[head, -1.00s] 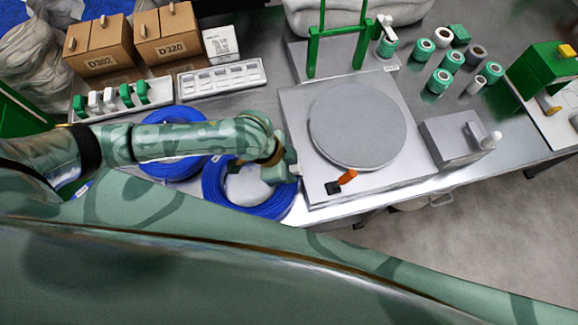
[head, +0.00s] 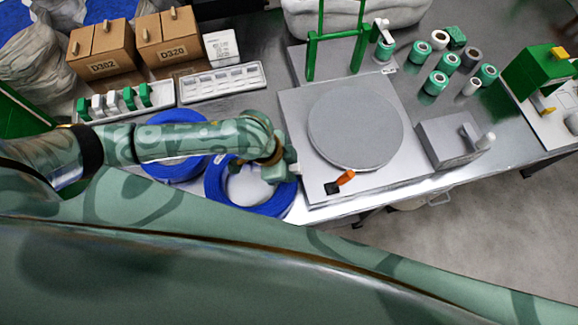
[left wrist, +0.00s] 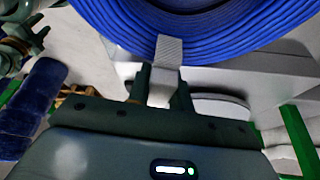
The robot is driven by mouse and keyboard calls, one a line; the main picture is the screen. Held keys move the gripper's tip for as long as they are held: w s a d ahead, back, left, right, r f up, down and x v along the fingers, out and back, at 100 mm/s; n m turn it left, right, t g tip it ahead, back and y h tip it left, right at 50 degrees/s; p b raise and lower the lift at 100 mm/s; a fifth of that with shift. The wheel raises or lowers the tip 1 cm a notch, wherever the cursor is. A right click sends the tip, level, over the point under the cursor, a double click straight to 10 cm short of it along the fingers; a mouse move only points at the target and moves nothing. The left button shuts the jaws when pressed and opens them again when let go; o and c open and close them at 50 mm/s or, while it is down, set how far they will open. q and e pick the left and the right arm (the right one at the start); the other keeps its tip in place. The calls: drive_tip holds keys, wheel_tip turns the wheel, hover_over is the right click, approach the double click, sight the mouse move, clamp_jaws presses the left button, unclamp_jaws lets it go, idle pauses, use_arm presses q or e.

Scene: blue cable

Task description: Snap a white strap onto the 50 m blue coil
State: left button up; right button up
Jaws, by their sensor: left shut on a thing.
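Two blue coils lie on the metal bench in the head view: a front one (head: 222,205) and a rear one (head: 178,172), partly behind my left arm. I cannot read a length on either. My left gripper (head: 290,172) is at the right side of the front coil. In the left wrist view my left gripper (left wrist: 160,95) is shut on a white strap (left wrist: 168,52). The strap reaches up to the edge of a blue coil (left wrist: 200,25) and overlaps it; I cannot tell whether it is closed around it. My right gripper is not in view.
A strap rack (head: 125,108) with white and green straps stands at the back left beside a white tray (head: 222,82). A round grey plate (head: 356,125) with an orange-handled lever (head: 345,178) is right of the coils. Several green rolls (head: 436,83) stand farther right.

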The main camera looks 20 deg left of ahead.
use_arm(q)
drive_tip(key=shift+f+p, duration=0.1)
drive_tip(key=shift+p, duration=0.3)
drive_tip(key=shift+f, duration=0.2)
idle(0.3)
drive_tip(key=shift+f, duration=0.3)
drive_tip(key=shift+r, duration=0.15)
drive_tip(key=shift+r+p, duration=0.5)
drive_tip(key=shift+p, duration=0.25)
drive_tip(key=shift+f, duration=0.45)
idle(0.9)
